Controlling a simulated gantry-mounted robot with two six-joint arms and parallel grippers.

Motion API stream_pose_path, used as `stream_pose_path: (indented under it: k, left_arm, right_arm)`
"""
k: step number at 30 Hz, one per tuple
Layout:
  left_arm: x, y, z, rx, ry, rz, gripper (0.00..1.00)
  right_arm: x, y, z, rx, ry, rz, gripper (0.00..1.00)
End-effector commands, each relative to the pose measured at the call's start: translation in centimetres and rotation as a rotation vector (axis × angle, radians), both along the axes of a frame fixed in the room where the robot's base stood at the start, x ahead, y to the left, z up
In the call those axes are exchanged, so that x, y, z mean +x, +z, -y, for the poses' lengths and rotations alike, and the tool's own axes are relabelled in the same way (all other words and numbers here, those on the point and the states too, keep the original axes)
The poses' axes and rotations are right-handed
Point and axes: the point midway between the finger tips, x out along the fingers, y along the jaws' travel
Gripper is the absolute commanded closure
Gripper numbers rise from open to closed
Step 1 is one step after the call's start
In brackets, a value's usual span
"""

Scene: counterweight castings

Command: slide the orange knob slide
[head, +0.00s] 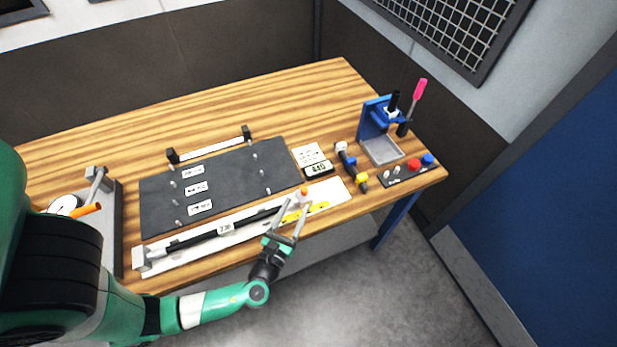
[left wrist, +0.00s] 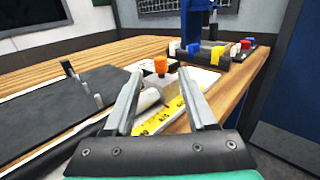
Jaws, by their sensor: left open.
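The orange knob (head: 304,191) stands on a slide at the right end of a white rail near the table's front edge. In the left wrist view the orange knob (left wrist: 160,64) sits on a light block, beyond and between my fingers. My left gripper (head: 293,205) is open with nothing between its fingertips, its fingers pointing toward the knob. It also shows in the left wrist view (left wrist: 163,88). I cannot tell from these frames whether a finger touches the slide. A black rod (head: 205,238) with a white tag lies along the rail. My right gripper is not in view.
A yellow measuring strip (head: 318,207) lies beside the rail. A dark mat (head: 230,185) with labels and pegs lies behind it. A small display (head: 318,169), a blue press (head: 372,122) and a button panel (head: 408,170) stand to the right. The table's back left is clear.

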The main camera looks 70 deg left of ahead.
Motion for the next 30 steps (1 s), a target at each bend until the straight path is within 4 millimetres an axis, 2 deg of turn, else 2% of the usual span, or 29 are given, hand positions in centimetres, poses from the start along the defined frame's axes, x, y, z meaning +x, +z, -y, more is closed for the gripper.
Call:
stream_pose_path:
  k: [1, 3, 4, 5, 12, 18, 25, 26, 30]
  left_arm:
    - [0.4, 1.1, -0.6, -0.001, 0.006, -0.003, 0.44]
    - [1.0, 1.1, -1.3, -0.007, 0.004, -0.009, 0.44]
    - [1.7, 0.0, -2.0, -0.006, 0.008, -0.002, 0.44]
    - [2.2, -0.1, -2.6, -0.007, 0.009, 0.000, 0.44]
    - [5.8, -0.1, -6.1, -0.007, 0.002, -0.001, 0.44]
    - [6.9, -0.1, -7.2, -0.008, -0.001, -0.003, 0.44]
    - [7.0, 0.0, -7.2, -0.008, -0.002, -0.003, 0.44]
    - [7.0, 0.0, -7.2, -0.008, -0.002, -0.003, 0.47]
    - [7.0, 0.0, -7.2, -0.008, -0.002, -0.003, 0.72]
  right_arm:
    - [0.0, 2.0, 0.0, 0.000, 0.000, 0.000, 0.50]
    - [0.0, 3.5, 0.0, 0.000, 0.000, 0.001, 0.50]
    - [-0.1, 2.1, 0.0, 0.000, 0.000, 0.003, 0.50]
    - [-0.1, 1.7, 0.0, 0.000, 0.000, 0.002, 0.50]
    - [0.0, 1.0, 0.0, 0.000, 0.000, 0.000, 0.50]
    - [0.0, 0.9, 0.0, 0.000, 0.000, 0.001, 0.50]
    - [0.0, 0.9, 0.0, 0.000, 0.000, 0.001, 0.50]
    - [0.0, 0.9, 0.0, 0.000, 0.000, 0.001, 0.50]
    - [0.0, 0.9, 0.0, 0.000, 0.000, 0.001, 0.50]
